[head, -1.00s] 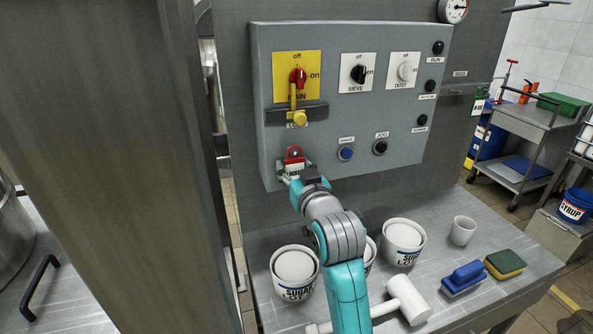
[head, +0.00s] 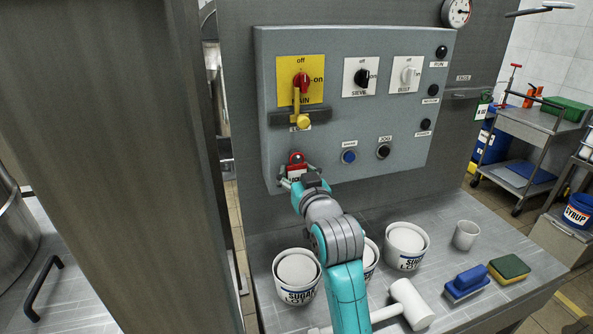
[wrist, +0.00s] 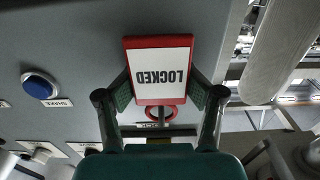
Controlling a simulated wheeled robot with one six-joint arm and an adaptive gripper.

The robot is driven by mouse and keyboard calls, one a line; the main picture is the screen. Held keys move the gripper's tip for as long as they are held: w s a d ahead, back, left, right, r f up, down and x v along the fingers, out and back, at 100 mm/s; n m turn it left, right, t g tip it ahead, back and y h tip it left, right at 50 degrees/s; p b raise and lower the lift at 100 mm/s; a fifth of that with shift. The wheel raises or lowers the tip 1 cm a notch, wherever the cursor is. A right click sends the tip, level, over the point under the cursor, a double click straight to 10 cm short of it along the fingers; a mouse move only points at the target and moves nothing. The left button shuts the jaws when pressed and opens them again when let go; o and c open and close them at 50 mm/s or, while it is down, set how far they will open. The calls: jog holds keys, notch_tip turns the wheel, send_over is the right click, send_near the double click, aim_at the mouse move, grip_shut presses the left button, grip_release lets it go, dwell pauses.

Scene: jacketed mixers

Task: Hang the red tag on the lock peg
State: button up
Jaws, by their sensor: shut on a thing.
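The red tag (head: 296,158) has a white face reading LOCKED and shows upside down in the wrist view (wrist: 161,72). My gripper (wrist: 163,95) is shut on it, one finger at each side edge. The tag's red ring (wrist: 160,120) is free of the fingers. In the head view my gripper (head: 296,174) is at the panel's lower left, below the MAIN switch (head: 301,82). A yellow round-ended part (head: 303,121), apparently the lock peg, sticks out above the tag, in front of a dark bar. The tag and this part look apart.
The grey control panel (head: 400,125) carries SIEVE and DUST switches, with a blue button (head: 349,157) and a black button (head: 383,151) right of my gripper.

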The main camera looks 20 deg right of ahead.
jog(key=shift+w+f, duration=0.1)
jog(key=shift+f, duration=0.2)
jog(key=o, duration=1.3)
jog(key=shift+w, duration=0.1)
jog(key=shift+r, duration=0.1)
jog(key=s, duration=1.2)
jog(key=shift+s, duration=0.15)
